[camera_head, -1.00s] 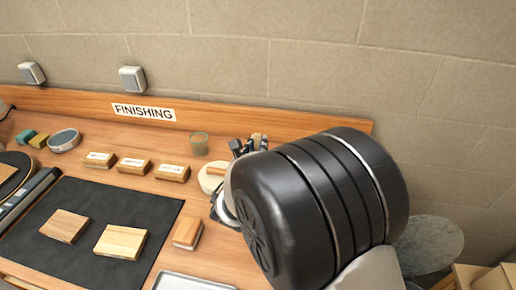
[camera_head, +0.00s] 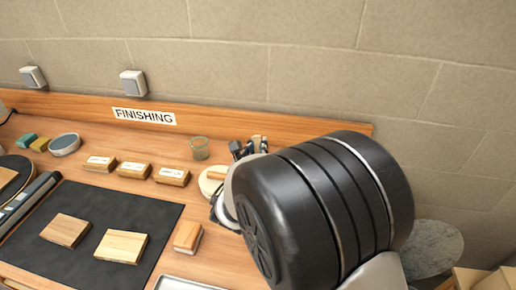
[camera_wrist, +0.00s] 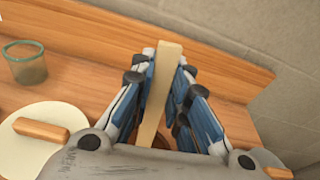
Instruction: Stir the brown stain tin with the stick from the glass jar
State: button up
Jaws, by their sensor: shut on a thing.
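My gripper (camera_wrist: 163,78) is shut on a flat pale wooden stick (camera_wrist: 158,95), which stands up between its blue and dark fingers. In the head view my gripper (camera_head: 248,148) is mostly hidden behind my black wrist, over the back right of the bench. The glass jar (camera_head: 198,148) with a green rim stands left of it; it also shows in the wrist view (camera_wrist: 25,64), with no stick seen in it. A brown patch shows low between the fingers in the wrist view; I cannot tell if it is the stain tin. The stick's lower end is hidden.
A cream disc (camera_wrist: 28,155) with a wooden bar lies close left of my gripper. Several labelled wood blocks (camera_head: 133,169) line the bench left of the jar. A black mat (camera_head: 95,215) holds two wood pieces. A wooden backboard (camera_head: 320,124) and wall stand behind.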

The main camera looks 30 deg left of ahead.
aim_at(258, 139)
jog(key=shift+r+p, duration=1.55)
jog(key=shift+r, duration=0.95)
